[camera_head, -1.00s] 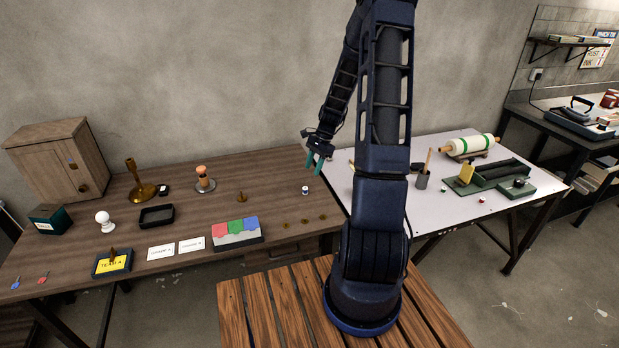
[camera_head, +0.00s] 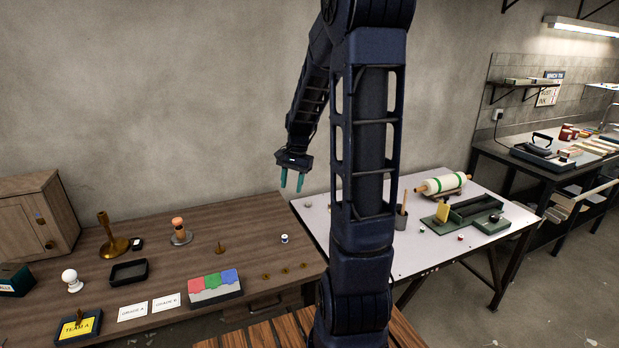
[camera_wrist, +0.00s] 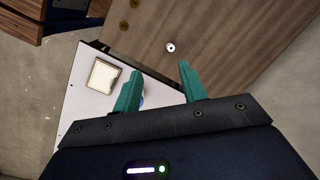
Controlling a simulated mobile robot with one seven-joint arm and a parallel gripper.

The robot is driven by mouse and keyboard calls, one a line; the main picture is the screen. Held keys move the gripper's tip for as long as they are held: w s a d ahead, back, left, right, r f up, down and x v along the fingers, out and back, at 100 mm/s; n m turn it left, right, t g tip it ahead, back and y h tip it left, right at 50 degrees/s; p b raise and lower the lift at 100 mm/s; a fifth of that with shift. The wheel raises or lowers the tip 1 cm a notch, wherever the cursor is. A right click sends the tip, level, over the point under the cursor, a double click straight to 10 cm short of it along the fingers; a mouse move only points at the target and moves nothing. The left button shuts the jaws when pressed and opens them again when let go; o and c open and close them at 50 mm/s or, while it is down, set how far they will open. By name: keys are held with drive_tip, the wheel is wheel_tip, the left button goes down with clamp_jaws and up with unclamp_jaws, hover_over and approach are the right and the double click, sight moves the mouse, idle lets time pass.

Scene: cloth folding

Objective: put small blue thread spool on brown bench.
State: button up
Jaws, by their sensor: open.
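The small thread spool (camera_head: 284,239), white with a blue band, stands upright on the brown bench (camera_head: 248,214) near its right end. In the wrist view the spool (camera_wrist: 171,47) shows from above as a small pale ring with a dark centre on the brown bench (camera_wrist: 215,30). My gripper (camera_head: 291,187) hangs in the air above and behind the spool, apart from it. Its teal fingers are open and empty in the wrist view (camera_wrist: 160,68).
Three brass discs (camera_head: 285,270) and a colour-block holder (camera_head: 215,290) lie near the spool. The white table (camera_head: 410,255) adjoins at right, with a rolling pin (camera_head: 440,186) and a cup (camera_head: 401,218). A blue thing (camera_wrist: 142,101) is partly hidden behind my left finger.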

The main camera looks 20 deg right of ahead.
drive_tip(key=s+a+r+n+t+h, duration=0.1)
drive_tip(key=s+r+n, duration=0.3)
drive_tip(key=s, duration=0.7)
drive_tip(key=s+a+r+n+t, duration=0.1)
drive_tip(key=s+r+n+t, duration=0.2)
drive_tip(key=s+r+n, duration=0.2)
drive_tip(key=s+r, duration=0.3)
drive_tip(key=s, duration=0.2)
drive_tip(key=shift+s+a+r+h, duration=0.3)
drive_tip(key=shift+s+r+h, duration=0.1)
